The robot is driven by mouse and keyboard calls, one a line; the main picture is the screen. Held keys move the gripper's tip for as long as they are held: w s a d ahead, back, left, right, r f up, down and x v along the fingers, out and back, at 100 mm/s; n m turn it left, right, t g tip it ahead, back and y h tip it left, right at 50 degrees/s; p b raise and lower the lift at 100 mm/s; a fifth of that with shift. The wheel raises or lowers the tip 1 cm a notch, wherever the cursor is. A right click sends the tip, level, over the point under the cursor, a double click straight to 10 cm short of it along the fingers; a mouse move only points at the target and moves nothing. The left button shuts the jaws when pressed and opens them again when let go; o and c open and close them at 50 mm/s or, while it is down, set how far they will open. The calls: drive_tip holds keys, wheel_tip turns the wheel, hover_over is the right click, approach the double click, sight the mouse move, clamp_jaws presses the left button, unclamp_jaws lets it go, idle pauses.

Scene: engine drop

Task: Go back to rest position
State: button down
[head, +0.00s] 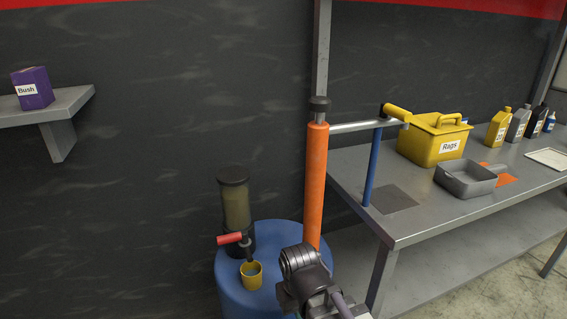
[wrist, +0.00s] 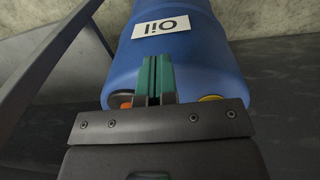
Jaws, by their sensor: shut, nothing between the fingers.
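My gripper shows in the wrist view (wrist: 155,62). Its two teal fingers are together with nothing between them. Behind the fingers is the blue oil barrel (wrist: 218,58), its label upside down in this view. In the head view the barrel (head: 232,290) stands low in the middle, and dark parts of my arm show at the bottom, in front of its right side. The gripper's fingers cannot be made out there. A hand pump (head: 235,205) with a red handle stands on the barrel, and a yellow cup (head: 251,275) sits below its spout.
A grey workbench (head: 405,222) at right holds a yellow rags box (head: 425,140), a grey pan (head: 463,182) and several bottles. A purple box (head: 33,78) sits on a wall shelf (head: 70,102).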

drive_tip(key=w+d+m, duration=0.2)
drive_tip(key=d+m, duration=0.2)
drive_tip(key=d, duration=0.9)
wheel_tip(320, 180, up, 16)
drive_tip(key=p, duration=1.6)
drive_tip(key=shift+s+d, duration=0.15)
drive_tip(key=shift+s, duration=0.05)
